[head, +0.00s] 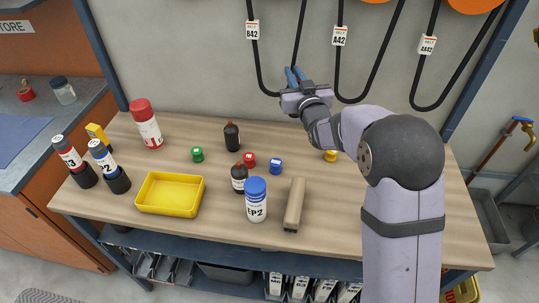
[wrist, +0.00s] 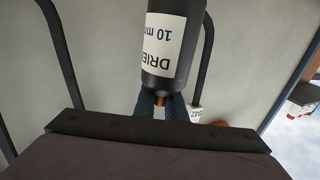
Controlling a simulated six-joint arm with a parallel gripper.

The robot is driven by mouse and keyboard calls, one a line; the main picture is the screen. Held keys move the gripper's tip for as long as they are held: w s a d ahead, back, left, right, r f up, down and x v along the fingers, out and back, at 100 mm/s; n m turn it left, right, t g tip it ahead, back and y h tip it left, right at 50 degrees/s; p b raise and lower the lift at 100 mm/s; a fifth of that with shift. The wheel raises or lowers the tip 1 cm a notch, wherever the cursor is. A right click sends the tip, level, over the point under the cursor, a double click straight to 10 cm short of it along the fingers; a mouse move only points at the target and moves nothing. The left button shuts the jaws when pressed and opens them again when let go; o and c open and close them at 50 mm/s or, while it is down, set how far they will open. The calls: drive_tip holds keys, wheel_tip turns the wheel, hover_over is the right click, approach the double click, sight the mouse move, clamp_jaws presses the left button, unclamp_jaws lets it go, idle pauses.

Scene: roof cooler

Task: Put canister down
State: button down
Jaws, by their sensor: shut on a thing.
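A dark canister (wrist: 178,72) with a white label reading "DRIE" and "10 m" fills the top middle of the wrist view, its print upside down there. My gripper (head: 291,72) is shut, its blue fingers high in front of the grey wall, above the bench's back edge. In the wrist view the fingers (wrist: 160,104) close at the canister's narrow end, around a small orange part. The far end of the canister is cut off by the frame. In the head view I cannot make out the canister; my gripper and wrist seem to hide it.
Belts (head: 378,62) hang behind. The bench's right part looks clear.

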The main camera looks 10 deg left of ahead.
drive_tip(key=s+a+f+n+g+y+b, duration=0.2)
drive_tip(key=s+a+f+n+g+y, duration=0.15)
drive_tip(key=a+y, duration=0.35)
wheel_tip(320, 180, down, 11)
drive_tip(key=a+n+p, duration=0.1)
drive_tip(key=shift+s+a+r+g, duration=0.2)
drive_tip(key=shift+a+g, duration=0.15)
idle(0.4)
drive_tip(key=shift+f+n, duration=0.1)
drive_tip(key=shift+n, duration=0.15)
drive_tip(key=shift+f, duration=0.15)
drive_tip(key=c, duration=1.8)
unclamp_jaws()
